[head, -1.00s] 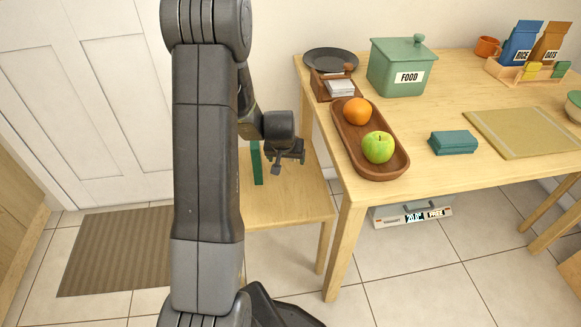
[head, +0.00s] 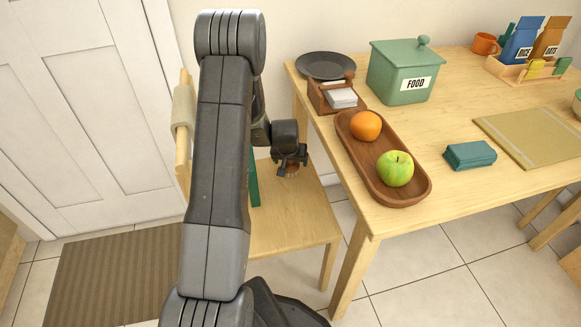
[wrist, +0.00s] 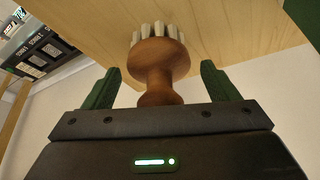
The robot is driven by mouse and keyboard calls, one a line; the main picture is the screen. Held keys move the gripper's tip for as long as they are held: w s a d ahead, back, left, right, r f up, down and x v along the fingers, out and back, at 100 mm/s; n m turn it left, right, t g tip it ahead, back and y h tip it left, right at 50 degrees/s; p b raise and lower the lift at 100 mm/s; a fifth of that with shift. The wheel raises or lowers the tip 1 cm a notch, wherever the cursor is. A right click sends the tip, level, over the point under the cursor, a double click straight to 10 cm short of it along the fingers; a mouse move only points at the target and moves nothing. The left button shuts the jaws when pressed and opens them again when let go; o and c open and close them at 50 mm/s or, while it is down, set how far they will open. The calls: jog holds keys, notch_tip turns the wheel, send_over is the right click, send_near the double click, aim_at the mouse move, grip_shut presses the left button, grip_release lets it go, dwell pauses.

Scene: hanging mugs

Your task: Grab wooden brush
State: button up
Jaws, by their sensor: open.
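The wooden brush (wrist: 158,66) is in the wrist view, with a round brown wooden handle and pale bristles at its far end. My gripper (wrist: 158,88) is open, with one green finger on each side of the brush handle. A gap shows between each finger and the wood. In the head view my gripper (head: 291,172) is low over the seat of the wooden chair (head: 290,225), with part of the brown brush (head: 291,170) showing between the fingers. Most of the brush is hidden there.
The table (head: 400,225) stands to the right, its edge close to my gripper. It bears a wooden tray (head: 370,165) with an orange and a green apple, a green food box (head: 400,75) and a teal cloth (head: 470,155). A striped mat (head: 115,275) lies on the floor.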

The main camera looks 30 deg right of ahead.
jog(key=shift+c, duration=0.2)
jog(key=c, duration=1.1)
jog(key=shift+o, duration=0.2)
jog(key=shift+r, duration=0.2)
jog(key=shift+r, duration=0.3)
jog(key=p+v, duration=0.1)
jog(key=v, duration=0.1)
jog(key=shift+r, duration=0.5)
jog(key=s+a+b, duration=0.2)
jog(key=s+a, duration=0.1)
jog(key=s, duration=0.1)
jog(key=s+a+b, duration=0.6)
jog(key=s+a, duration=0.1)
jog(key=shift+s+f, duration=0.25)
jog(key=shift+s, duration=0.1)
jog(key=shift+s+a+r+b, duration=0.15)
jog(key=shift+s+a+b, duration=0.2)
jog(key=shift+s+a, duration=0.35)
